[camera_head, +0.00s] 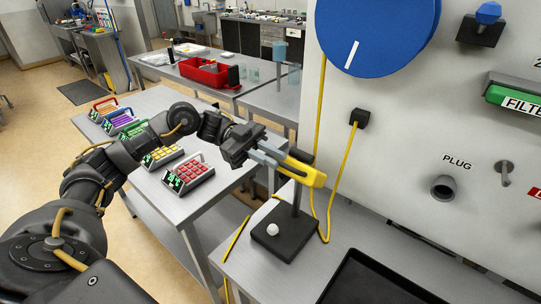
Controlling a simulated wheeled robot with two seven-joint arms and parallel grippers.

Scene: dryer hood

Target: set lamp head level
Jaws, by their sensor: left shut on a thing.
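A lamp stands on the near bench with a square black base (286,233), a small white knob on it and a thin upright post. A yellow lamp head (307,173) sits at the top of the post and slopes down to the right in the picture. My left gripper (271,153) comes in from the left and is shut on the left end of the lamp head. My right gripper is not in view.
A white panel with a blue dial (377,30), a plug socket (444,188) and a green filter handle (514,95) rises close at the right. A black tray (381,281) lies in front. Several coloured keypads (188,173) stand on the left table; a red bin (208,71) stands behind.

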